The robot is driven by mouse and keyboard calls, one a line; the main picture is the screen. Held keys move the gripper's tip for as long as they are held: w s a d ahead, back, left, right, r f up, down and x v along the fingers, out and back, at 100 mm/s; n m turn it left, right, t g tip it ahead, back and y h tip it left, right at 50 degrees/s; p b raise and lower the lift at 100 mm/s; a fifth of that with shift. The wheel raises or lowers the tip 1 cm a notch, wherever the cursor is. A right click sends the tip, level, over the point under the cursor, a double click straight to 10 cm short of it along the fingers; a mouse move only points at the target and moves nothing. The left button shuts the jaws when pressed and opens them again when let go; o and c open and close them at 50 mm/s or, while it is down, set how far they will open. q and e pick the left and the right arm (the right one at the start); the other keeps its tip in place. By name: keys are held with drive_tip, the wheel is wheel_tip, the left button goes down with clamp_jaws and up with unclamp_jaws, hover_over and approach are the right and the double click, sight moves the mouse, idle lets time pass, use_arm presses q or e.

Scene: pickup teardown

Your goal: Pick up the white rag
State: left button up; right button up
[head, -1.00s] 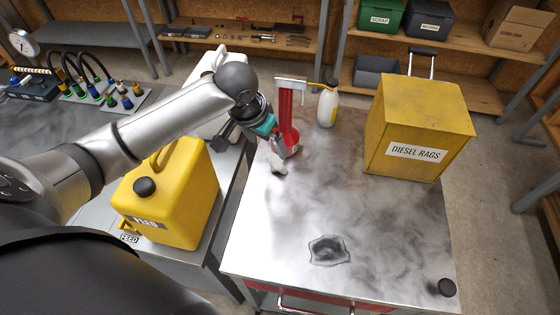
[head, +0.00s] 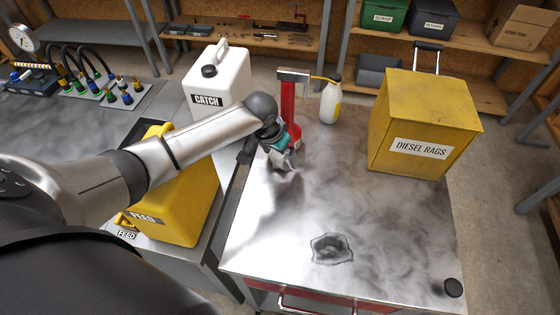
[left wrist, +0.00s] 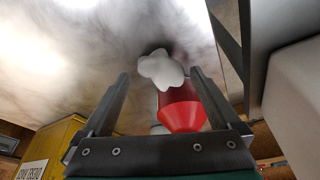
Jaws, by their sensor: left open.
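The white rag (left wrist: 160,68) is a small crumpled lump on the grey metal tabletop (head: 390,230). In the left wrist view it lies between and beyond my fingertips, just in front of a red object. My left gripper (head: 285,163) is open and over the left part of the tabletop, pointing down. It also shows in the left wrist view (left wrist: 161,75), with a finger on either side of the rag and no clear contact. In the head view the gripper hides the rag. My right gripper is not in view.
A red upright object with a metal top (head: 289,100) stands close behind my left gripper. A dark-stained grey patch (head: 332,248) lies at the front. The tabletop's middle is clear.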

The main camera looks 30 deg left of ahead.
sight(280, 156)
use_arm(q)
drive_tip(key=shift+w+f, duration=0.15)
drive_tip(key=shift+f, duration=0.45)
drive_tip(key=shift+c, duration=0.2)
drive_tip(key=c, duration=1.4)
drive_tip(key=shift+r, duration=0.15)
wheel_tip(280, 156, up, 20)
drive_tip(key=p, duration=0.2)
